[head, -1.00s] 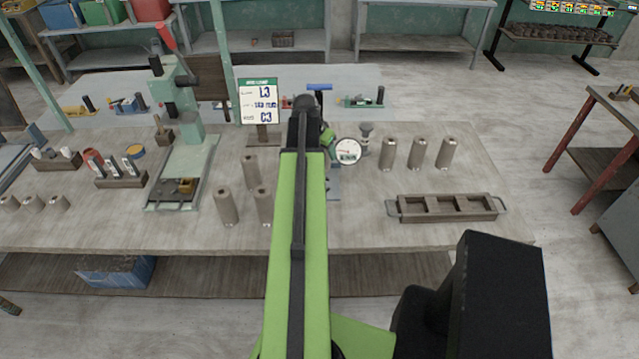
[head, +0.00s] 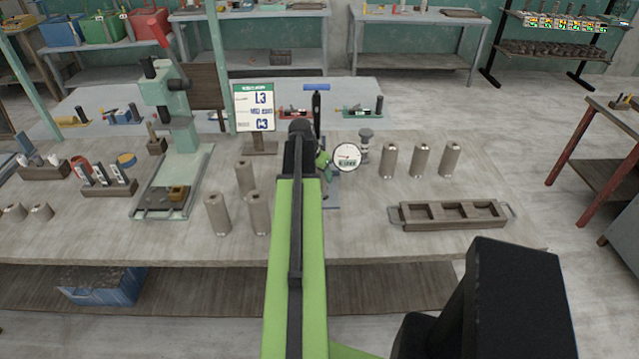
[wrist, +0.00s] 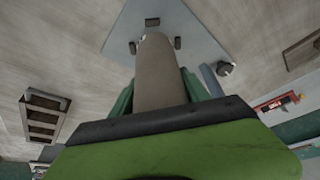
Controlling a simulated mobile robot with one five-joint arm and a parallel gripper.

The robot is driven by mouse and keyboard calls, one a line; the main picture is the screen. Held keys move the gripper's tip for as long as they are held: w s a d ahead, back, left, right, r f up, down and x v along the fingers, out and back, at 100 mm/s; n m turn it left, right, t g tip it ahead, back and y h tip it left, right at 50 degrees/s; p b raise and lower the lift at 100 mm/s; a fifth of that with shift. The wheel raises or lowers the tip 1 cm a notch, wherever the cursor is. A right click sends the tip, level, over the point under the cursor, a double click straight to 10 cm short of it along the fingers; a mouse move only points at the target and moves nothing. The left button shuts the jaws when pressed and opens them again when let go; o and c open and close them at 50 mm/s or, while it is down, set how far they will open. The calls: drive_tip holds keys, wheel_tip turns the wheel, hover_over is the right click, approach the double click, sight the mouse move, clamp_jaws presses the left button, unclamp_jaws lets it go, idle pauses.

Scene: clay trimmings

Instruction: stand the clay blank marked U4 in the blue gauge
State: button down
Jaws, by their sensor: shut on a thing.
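In the wrist view my gripper (wrist: 157,98) is shut on a grey-brown cylindrical clay blank (wrist: 156,70). Its green fingers show on both sides of the blank. The blank's far end lies among short dark posts on the blue-grey base of the gauge (wrist: 190,30). I cannot tell whether it touches the base. No U4 mark is readable on it. In the head view the blue gauge base (head: 332,197) shows only partly, right of my arm, with a round white dial (head: 347,157) above it.
Several other blanks stand on the bench: some left of my arm (head: 217,213), some at the right (head: 420,160). A wooden compartment tray (head: 452,224) lies front right. A green press (head: 180,140) and a sign (head: 254,107) stand to the left.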

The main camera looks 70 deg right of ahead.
drive_tip(key=shift+f, duration=0.65)
drive_tip(key=shift+r, duration=0.25)
drive_tip(key=shift+f, duration=0.3)
drive_tip(key=c, duration=0.5)
unclamp_jaws()
drive_tip(key=shift+r, duration=0.1)
drive_tip(key=shift+r, duration=0.1)
drive_tip(key=p+v, duration=1.1)
drive_tip(key=v, duration=0.1)
drive_tip(key=shift+a, duration=0.1)
